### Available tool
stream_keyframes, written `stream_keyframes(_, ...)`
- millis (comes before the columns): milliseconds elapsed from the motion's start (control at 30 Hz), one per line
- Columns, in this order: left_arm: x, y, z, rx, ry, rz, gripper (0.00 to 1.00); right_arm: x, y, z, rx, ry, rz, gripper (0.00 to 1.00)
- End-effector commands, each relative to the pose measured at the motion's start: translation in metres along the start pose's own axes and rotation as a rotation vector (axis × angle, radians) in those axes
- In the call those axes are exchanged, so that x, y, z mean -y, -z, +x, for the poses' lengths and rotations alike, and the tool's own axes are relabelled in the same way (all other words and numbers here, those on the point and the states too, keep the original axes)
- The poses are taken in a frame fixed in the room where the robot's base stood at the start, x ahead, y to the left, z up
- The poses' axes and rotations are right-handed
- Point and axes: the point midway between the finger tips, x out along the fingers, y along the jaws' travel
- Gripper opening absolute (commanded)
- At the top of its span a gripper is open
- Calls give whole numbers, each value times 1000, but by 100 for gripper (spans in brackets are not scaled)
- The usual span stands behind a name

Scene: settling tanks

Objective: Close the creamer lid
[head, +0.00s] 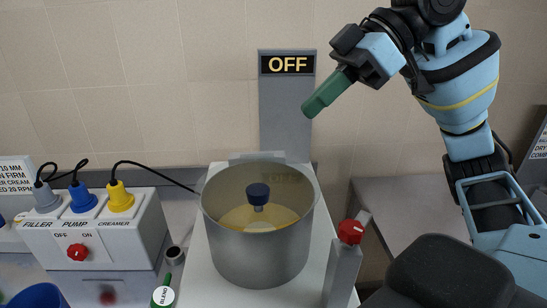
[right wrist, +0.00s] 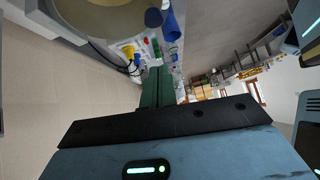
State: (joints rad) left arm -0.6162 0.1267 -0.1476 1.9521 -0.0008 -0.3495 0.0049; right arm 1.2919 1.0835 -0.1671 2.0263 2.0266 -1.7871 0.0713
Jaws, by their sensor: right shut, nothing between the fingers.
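A grey metal pot (head: 258,248), which I take for the creamer, stands open-topped on a pale stand. My left gripper is not in view.
A grey post with an OFF display (head: 288,65) rises behind the pot. A red knob on a grey post (head: 350,232) stands at right. A control box (head: 100,235) with FILLER, PUMP and CREAMER plugs stands at left.

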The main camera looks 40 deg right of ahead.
Motion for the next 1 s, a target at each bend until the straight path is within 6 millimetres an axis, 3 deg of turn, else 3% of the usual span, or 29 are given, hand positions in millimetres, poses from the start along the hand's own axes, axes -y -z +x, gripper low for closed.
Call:
stream_keyframes(167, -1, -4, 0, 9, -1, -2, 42, -1, -1, 17, 3, 3, 1, 0)
stream_keyframes(633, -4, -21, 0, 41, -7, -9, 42, -1, -1, 102, 0, 5, 1, 0)
stream_keyframes(700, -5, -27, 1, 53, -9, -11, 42, -2, -10, 112, 3, 3, 5, 0)
stream_keyframes(1000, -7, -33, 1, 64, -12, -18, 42, -1, -27, 128, -2, 1, 1, 0)
